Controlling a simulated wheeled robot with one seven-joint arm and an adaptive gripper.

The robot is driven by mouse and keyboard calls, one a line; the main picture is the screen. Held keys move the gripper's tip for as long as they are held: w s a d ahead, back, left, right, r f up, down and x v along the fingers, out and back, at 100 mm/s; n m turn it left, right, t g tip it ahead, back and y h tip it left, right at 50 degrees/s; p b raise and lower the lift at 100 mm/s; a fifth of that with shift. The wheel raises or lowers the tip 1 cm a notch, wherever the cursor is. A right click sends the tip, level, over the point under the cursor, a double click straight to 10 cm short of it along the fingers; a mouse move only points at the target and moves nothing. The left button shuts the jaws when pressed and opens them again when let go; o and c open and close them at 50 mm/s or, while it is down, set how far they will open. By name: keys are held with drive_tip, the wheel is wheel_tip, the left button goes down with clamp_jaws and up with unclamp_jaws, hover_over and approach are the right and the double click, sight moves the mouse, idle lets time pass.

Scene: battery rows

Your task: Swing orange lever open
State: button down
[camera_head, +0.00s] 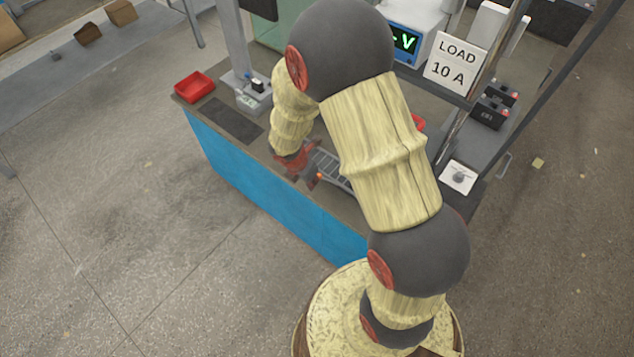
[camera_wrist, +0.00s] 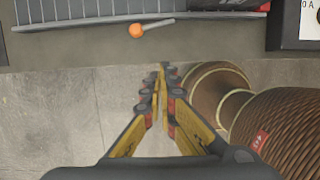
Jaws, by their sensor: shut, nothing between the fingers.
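The lever is a thin grey bar with an orange ball knob (camera_wrist: 136,31) at the front edge of a ribbed grey tray-like unit (camera_wrist: 70,12) in the wrist view. The bar runs from the knob to the right, nearly along the unit's front edge. In the head view a small orange spot, seemingly the knob (camera_head: 319,176), shows beside my gripper (camera_head: 292,163). In the wrist view my gripper (camera_wrist: 162,72) is shut and empty. Its tips appear below the knob and slightly right of it, over the floor in front of the bench edge, apart from the lever.
The bench (camera_head: 230,175) has a blue front panel. A red bin (camera_head: 194,86) stands at its far left corner. A "LOAD 10 A" sign (camera_head: 455,62), black batteries (camera_head: 490,112) and a white knob box (camera_head: 458,177) stand on the right. The floor in front is clear.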

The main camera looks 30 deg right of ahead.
drive_tip(key=f+n+b, duration=0.1)
drive_tip(key=f, duration=0.2)
drive_tip(key=w+f+n+b, duration=0.1)
drive_tip(key=f+b, duration=0.1)
drive_tip(key=f, duration=0.2)
drive_tip(key=w+f+n+t+y+b, duration=0.1)
drive_tip(key=f+b, duration=0.1)
drive_tip(key=f, duration=0.2)
drive_tip(key=shift+a+f, duration=0.15)
drive_tip(key=shift+f, duration=0.1)
drive_tip(key=shift+w+d+r+p, duration=0.15)
drive_tip(key=shift+w+d+r, duration=0.2)
drive_tip(key=shift+w+d, duration=0.15)
drive_tip(key=shift+w+d+r+p, duration=0.15)
drive_tip(key=shift+w+d+r, duration=0.2)
drive_tip(key=shift+d, duration=0.2)
drive_tip(key=shift+w+d, duration=0.45)
drive_tip(key=shift+d, duration=0.05)
drive_tip(key=shift+w+d+r+p, duration=0.25)
drive_tip(key=shift+w+d+p, duration=0.1)
drive_tip(key=shift+p, duration=0.25)
drive_tip(key=shift+w+d+m, duration=0.15)
drive_tip(key=shift+w+m, duration=0.2)
drive_tip(key=shift+m, duration=0.15)
